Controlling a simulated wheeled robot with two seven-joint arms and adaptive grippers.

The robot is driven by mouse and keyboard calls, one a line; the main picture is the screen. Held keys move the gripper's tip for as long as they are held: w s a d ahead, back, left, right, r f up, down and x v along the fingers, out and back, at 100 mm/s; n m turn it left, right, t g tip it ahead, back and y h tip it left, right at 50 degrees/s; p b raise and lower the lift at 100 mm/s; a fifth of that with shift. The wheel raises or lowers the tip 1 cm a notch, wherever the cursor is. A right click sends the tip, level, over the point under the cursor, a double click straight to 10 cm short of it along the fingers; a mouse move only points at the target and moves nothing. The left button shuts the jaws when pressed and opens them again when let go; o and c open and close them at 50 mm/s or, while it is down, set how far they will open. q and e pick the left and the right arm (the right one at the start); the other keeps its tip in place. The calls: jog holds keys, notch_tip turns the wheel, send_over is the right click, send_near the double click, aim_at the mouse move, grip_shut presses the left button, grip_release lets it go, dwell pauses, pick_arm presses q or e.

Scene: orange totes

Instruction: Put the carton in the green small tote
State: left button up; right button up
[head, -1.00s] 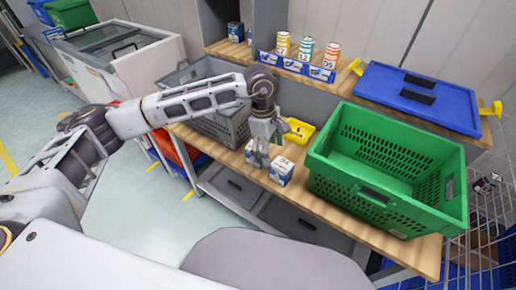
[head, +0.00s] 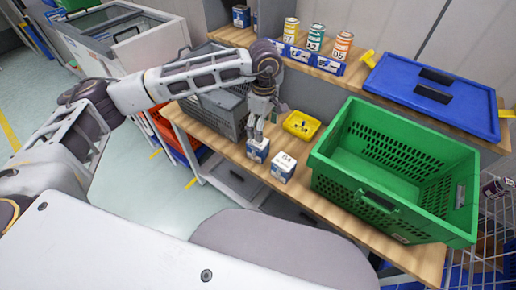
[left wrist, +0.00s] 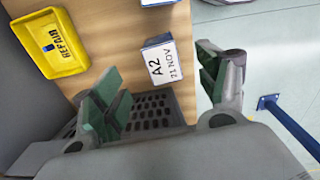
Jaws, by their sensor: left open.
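A white-and-blue carton (head: 258,150) stands near the front edge of the wooden shelf. The left wrist view shows a carton (left wrist: 162,60) with "A2 21 NOV" on its top. My left gripper (head: 258,135) is just above the carton in the head view. In the left wrist view its two fingers (left wrist: 160,90) are spread apart and empty, with the carton beyond the gap between them. A second white-and-blue carton (head: 283,167) stands to the right. The large green tote (head: 335,195) sits open and looks empty further right. My right gripper is not in view.
A small yellow tray (head: 302,125) is behind the cartons. A grey crate (head: 225,112) stands left of them. Cans (head: 315,38) and a blue lid (head: 430,95) are on the upper shelf. A wire basket (head: 490,220) hangs at the right.

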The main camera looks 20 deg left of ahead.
aim_at(260, 150)
pick_arm(q)
jog(key=shift+f, duration=4.1)
jog(key=shift+w+a+f, duration=0.1)
jog(key=shift+a+f, duration=0.05)
jog(key=shift+f, duration=1.15)
jog(key=shift+a+f, duration=0.15)
jog(key=shift+f, duration=1.15)
jog(key=c, duration=1.4)
jog(key=shift+r, duration=0.15)
